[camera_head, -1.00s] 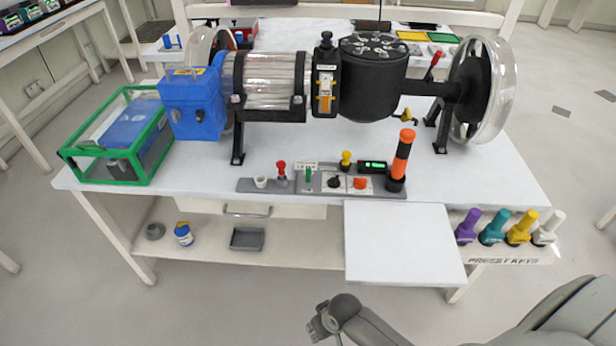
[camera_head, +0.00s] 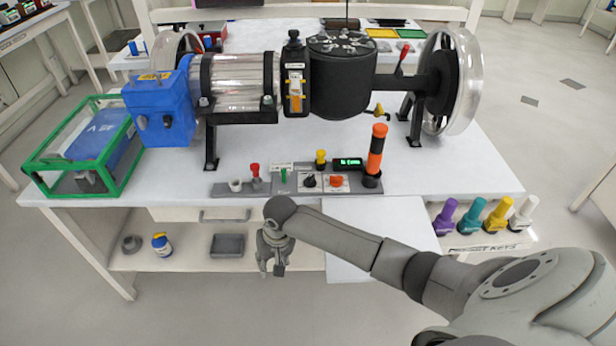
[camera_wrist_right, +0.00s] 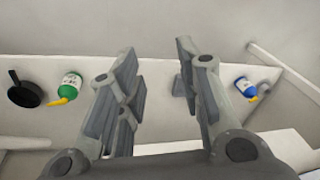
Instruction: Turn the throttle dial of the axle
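The axle rig (camera_head: 235,85) stands on the white table, with a blue box at its left end, a black drum and clear-rimmed wheels. In front of it lies a grey control strip (camera_head: 225,189). On the strip, a black dial (camera_head: 310,180) and an orange dial (camera_head: 337,181) sit side by side on white plates; I cannot read which is the throttle dial. My right gripper (camera_head: 270,268) hangs in front of the table edge, pointing down. In the right wrist view its fingers (camera_wrist_right: 160,95) are apart with nothing between them. My left gripper is not in view.
The strip also carries a red knob (camera_head: 255,170), a yellow knob (camera_head: 321,157), a green-lit display (camera_head: 348,163) and an orange-black post (camera_head: 375,152). A green-framed case (camera_head: 125,177) stands left. Coloured keys (camera_head: 470,214) stand right. A bottle (camera_head: 161,244) and tray (camera_head: 227,245) are on the lower shelf.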

